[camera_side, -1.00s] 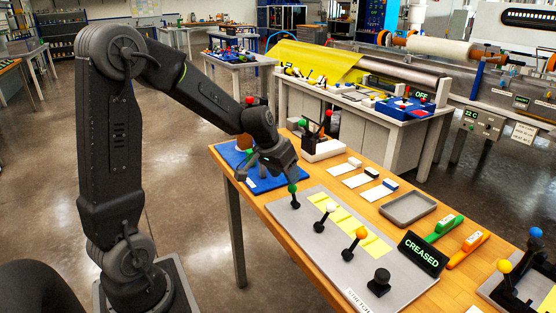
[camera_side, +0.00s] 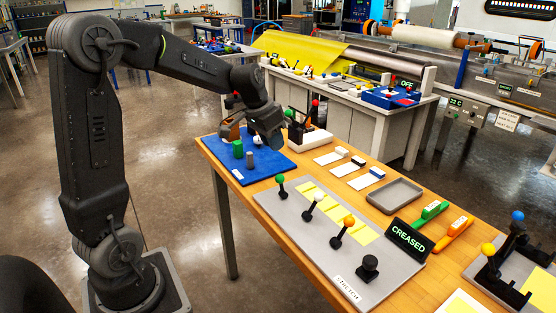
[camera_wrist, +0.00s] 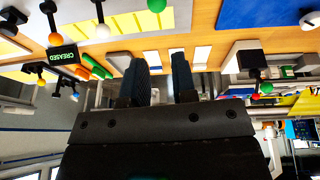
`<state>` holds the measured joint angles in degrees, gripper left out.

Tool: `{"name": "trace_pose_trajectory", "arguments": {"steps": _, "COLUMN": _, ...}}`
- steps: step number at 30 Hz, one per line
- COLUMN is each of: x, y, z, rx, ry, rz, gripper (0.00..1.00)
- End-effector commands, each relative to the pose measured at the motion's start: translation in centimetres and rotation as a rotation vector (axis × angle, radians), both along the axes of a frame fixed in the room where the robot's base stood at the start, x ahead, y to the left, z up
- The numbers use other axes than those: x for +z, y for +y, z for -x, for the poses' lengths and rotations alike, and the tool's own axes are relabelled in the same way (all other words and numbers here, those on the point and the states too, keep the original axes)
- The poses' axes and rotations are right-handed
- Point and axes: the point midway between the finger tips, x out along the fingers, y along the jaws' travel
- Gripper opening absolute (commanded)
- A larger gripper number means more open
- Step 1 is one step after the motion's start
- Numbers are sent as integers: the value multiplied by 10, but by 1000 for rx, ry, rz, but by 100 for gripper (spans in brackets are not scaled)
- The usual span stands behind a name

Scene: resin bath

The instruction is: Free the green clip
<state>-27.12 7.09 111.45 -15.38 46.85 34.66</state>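The green clip, a black lever with a green ball (camera_side: 280,180), stands nearly upright on the grey plate (camera_side: 330,262). Its green ball also shows at the top edge of the wrist view (camera_wrist: 157,5). Beside it, the white-balled lever (camera_side: 318,197) and orange-balled lever (camera_side: 348,222) lean to the right, by yellow strips (camera_side: 355,230). My gripper (camera_side: 258,142) is above the far edge of the blue mat, behind and apart from the green clip. In the wrist view, its two fingers (camera_wrist: 161,75) stand apart with nothing between them.
A black sign (camera_side: 409,240) reads "CREASED". The blue mat (camera_side: 262,168) holds a green peg (camera_side: 238,149) and a grey peg (camera_side: 250,160). A black stand on a white base (camera_side: 310,138), a grey tray (camera_side: 394,196) and green and orange markers lie along the far side.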

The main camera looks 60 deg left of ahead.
Motion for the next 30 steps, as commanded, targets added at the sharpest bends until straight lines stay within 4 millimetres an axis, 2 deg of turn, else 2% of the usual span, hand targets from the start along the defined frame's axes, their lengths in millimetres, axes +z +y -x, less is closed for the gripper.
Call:
{"name": "trace_pose_trajectory", "arguments": {"steps": 1, "x": 2, "y": 4, "z": -15, "rx": -94, "ry": 29, "rz": -10, "gripper": 21}}
{"name": "trace_pose_trajectory", "arguments": {"steps": 3, "x": 6, "y": 10, "z": -32, "rx": -245, "ry": 74, "rz": -25, "gripper": 14}}
{"name": "trace_pose_trajectory", "arguments": {"steps": 7, "x": 10, "y": 20, "z": -59, "rx": -521, "ry": 152, "rz": -39, "gripper": 2}}
{"name": "trace_pose_trajectory", "arguments": {"steps": 13, "x": 10, "y": 34, "z": -88, "rx": -926, "ry": 258, "rz": -27, "gripper": 0}}
{"name": "trace_pose_trajectory", "arguments": {"steps": 18, "x": 8, "y": 41, "z": -100, "rx": -1179, "ry": 316, "rz": 7, "gripper": 0}}
{"name": "trace_pose_trajectory", "arguments": {"steps": 21, "x": 8, "y": 42, "z": -102, "rx": -1265, "ry": 332, "rz": 24, "gripper": 0}}
{"name": "trace_pose_trajectory", "arguments": {"steps": 26, "x": 6, "y": 42, "z": -103, "rx": -1317, "ry": 341, "rz": 37, "gripper": 0}}
{"name": "trace_pose_trajectory", "arguments": {"steps": 30, "x": -4, "y": 41, "z": -100, "rx": -1318, "ry": 342, "rz": 39, "gripper": 0}}
